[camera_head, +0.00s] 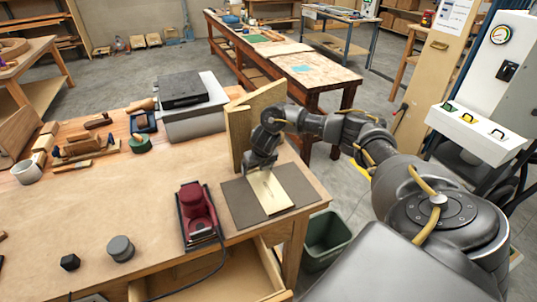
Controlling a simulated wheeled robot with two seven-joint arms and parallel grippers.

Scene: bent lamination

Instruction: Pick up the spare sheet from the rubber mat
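The spare sheet (270,193) is a thin, pale wood strip. It lies on the dark rubber mat (240,208) at the right front corner of the workbench. My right gripper (255,178) points down at the far end of the sheet, at or just above it. Its fingertips are small and partly hidden, so I cannot tell whether they are closed on the sheet. My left gripper is not in view.
A red sander (197,213) with a cord stands left of the mat. An upright wooden board (240,133) stands just behind the gripper. A black-topped grey box (190,110) and hand planes sit farther back. A green bin (326,238) is beside the bench. The bench's middle is clear.

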